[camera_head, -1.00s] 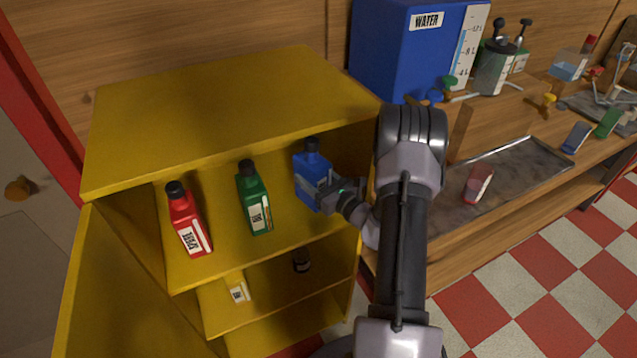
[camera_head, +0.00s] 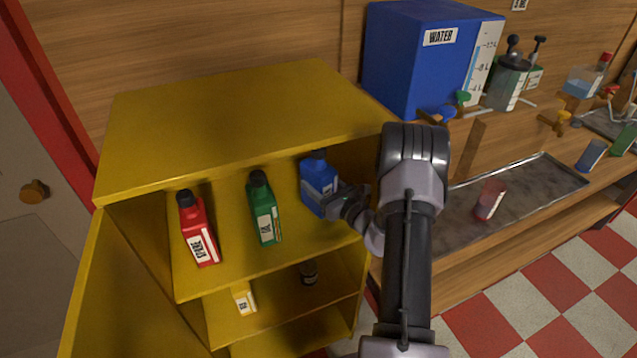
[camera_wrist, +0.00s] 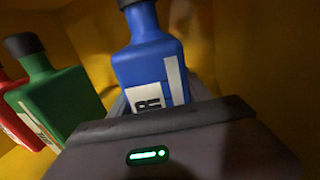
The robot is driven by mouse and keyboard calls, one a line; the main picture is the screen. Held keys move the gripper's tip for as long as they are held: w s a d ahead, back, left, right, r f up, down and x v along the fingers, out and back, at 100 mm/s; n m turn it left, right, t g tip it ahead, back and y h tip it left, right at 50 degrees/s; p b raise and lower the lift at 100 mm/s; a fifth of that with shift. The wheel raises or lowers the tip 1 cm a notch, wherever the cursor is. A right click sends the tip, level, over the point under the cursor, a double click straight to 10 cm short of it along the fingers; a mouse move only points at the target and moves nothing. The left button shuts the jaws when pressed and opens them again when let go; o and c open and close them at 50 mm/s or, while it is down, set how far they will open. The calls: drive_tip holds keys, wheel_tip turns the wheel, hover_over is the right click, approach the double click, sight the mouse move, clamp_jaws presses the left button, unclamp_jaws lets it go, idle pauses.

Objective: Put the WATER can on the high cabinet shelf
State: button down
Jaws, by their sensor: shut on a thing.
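The blue can (camera_head: 317,181) with a black cap is inside the yellow cabinet, at the right end of its upper shelf (camera_head: 225,262). My gripper (camera_head: 338,204) reaches in from the right and is shut on the blue can. In the wrist view the blue can (camera_wrist: 147,62) stands nearly upright beyond the gripper (camera_wrist: 150,105), its white label partly hidden with only the last letter readable. The fingertips are mostly hidden. Whether the can's base touches the shelf cannot be told.
A green can (camera_head: 265,214) and a red can (camera_head: 198,236) stand to the left on the same shelf. A lower shelf holds a yellow container (camera_head: 243,299) and a dark bottle (camera_head: 309,271). A blue WATER tank (camera_head: 415,65) and a tray (camera_head: 530,190) are on the bench at right.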

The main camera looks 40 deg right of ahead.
drive_tip(key=shift+f+b, duration=0.5)
drive_tip(key=shift+f, duration=0.05)
idle(0.4)
unclamp_jaws()
idle(0.3)
drive_tip(key=shift+s+d+r+b, duration=0.1)
drive_tip(key=shift+s+b, duration=0.3)
drive_tip(key=shift+s, duration=1.95)
drive_tip(key=shift+s+d+r+b, duration=0.1)
drive_tip(key=shift+s+b, duration=0.25)
drive_tip(key=shift+s, duration=2.35)
drive_tip(key=shift+r, duration=0.15)
